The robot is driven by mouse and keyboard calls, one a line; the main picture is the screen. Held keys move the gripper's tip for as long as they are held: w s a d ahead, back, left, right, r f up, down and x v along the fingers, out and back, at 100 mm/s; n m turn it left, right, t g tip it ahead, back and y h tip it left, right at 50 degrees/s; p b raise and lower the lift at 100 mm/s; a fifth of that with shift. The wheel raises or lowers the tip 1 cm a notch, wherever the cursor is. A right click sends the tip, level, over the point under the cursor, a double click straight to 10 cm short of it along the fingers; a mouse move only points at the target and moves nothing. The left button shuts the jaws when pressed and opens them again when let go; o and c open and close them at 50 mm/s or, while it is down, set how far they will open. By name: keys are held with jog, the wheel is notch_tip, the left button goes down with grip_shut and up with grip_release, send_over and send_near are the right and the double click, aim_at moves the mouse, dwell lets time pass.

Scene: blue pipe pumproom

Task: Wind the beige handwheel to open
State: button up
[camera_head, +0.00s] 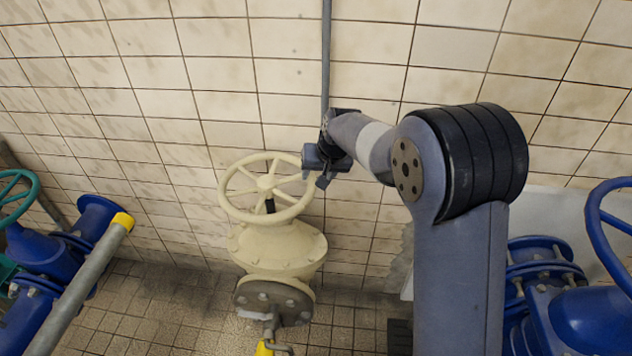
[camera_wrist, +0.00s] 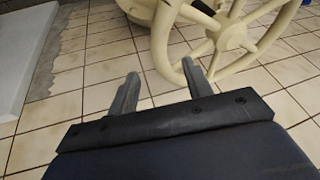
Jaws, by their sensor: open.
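The beige handwheel (camera_head: 267,187) is a spoked ring on top of a beige valve body (camera_head: 277,248) standing by the tiled wall. In the wrist view, the handwheel (camera_wrist: 222,38) fills the upper right, with its rim, spokes and hub showing. My gripper (camera_head: 313,172) is at the right side of the rim in the head view. In the wrist view, my gripper (camera_wrist: 160,68) has its two fingers spread apart. The rim's near edge shows between the fingertips and behind the right finger. I cannot tell whether either finger touches it.
A thin vertical pipe (camera_head: 326,50) runs down the wall behind my gripper. Blue pipework with a teal handwheel (camera_head: 14,196) and a grey pipe with a yellow end (camera_head: 85,275) stand left. A blue handwheel (camera_head: 600,225) and blue valve stand right.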

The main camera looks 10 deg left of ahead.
aim_at(312, 185)
jog(key=p+x, duration=0.1)
jog(key=x, duration=0.5)
jog(key=shift+w+a+f, duration=0.1)
jog(key=shift+f, duration=0.25)
jog(key=shift+c, duration=0.2)
grip_shut()
